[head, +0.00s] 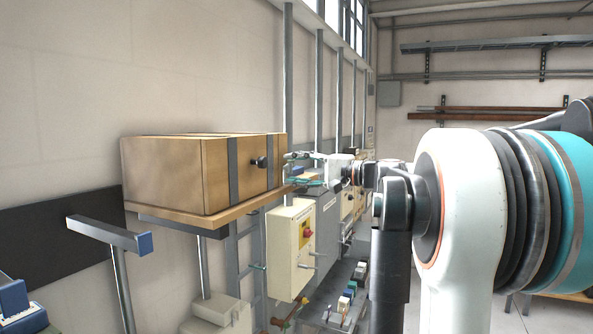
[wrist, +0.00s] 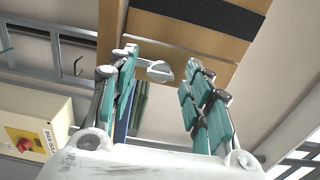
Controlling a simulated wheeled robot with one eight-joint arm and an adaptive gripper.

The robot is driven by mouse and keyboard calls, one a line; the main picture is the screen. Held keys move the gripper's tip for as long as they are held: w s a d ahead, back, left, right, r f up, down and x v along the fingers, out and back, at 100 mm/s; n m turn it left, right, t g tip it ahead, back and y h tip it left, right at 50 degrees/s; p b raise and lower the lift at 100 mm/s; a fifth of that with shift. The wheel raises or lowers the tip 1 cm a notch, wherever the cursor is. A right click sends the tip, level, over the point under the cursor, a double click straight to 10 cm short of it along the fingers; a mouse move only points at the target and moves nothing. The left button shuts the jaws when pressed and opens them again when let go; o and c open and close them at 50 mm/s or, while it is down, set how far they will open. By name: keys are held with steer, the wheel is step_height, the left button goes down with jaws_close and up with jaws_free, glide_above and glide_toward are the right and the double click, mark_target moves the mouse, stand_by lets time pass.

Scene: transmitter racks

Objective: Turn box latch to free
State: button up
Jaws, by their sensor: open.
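The wooden box (head: 170,175) sits on a wall shelf, with dark vertical straps around it. In the wrist view, the box (wrist: 172,38) fills the top and a pale grey rounded latch part (wrist: 160,71) shows between the spread fingers of my gripper (wrist: 161,58). No finger visibly touches it. The latch's exact angle is hard to tell.
The wooden shelf board (head: 205,218) juts out below the box. A cream control box with a red switch (head: 306,233) stands below my gripper, and grey vertical posts (head: 288,60) run behind. A blue-ended bar (head: 110,234) is at the left.

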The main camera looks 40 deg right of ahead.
steer(key=v, duration=1.1)
steer(key=shift+s, duration=0.4)
steer(key=shift+d, duration=0.1)
